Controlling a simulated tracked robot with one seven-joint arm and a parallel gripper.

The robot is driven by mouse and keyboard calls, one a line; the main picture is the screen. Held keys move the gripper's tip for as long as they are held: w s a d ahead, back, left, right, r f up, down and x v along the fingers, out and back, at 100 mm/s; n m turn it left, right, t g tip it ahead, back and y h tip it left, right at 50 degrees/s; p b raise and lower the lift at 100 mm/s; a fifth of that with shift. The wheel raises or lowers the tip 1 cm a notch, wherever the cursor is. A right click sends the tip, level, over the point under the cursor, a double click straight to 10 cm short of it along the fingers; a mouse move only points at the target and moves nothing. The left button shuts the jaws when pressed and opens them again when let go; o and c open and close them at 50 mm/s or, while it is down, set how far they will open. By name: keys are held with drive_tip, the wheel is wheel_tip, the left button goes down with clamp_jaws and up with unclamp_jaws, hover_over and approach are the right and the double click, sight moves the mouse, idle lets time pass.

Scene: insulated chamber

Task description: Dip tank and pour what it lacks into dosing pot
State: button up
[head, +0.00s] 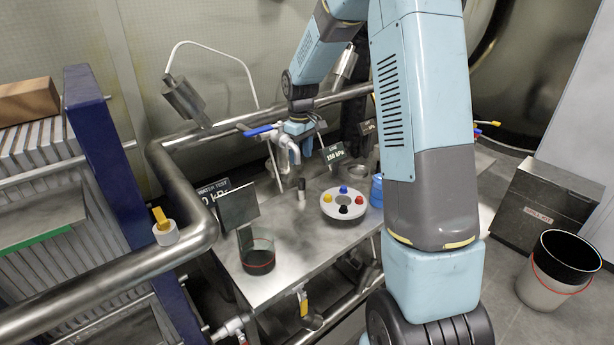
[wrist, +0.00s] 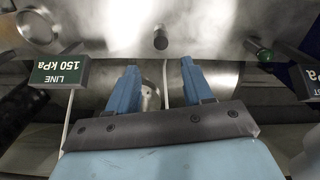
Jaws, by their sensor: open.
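My gripper (wrist: 160,82) is open, with its two blue fingers apart and nothing visibly held. In the head view it hangs above the back of the steel bench, close to the blue-handled tap (head: 262,130). A clear beaker (head: 258,256) with dark contents and a red line stands at the bench's front left. A round pale disc (head: 343,204) carries blue, yellow, red and black caps. A small dark-topped cylinder (head: 301,188) stands left of it. A blue container (head: 377,190) is partly hidden by my arm. I cannot tell which vessels are the tank and dosing pot.
A "LINE 150 kPa" sign (head: 333,153) stands at the back; it also shows in the wrist view (wrist: 60,70). A dark panel (head: 238,207) stands behind the beaker. A thick pipe (head: 120,284) borders the left. A bucket (head: 548,284) and steel box (head: 540,214) stand right.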

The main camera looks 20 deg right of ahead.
sight(302, 179)
wheel_tip(302, 179, down, 9)
drive_tip(key=shift+r, duration=0.1)
idle(0.3)
drive_tip(key=shift+c, duration=0.4)
clamp_jaws()
drive_tip(key=shift+d, duration=0.1)
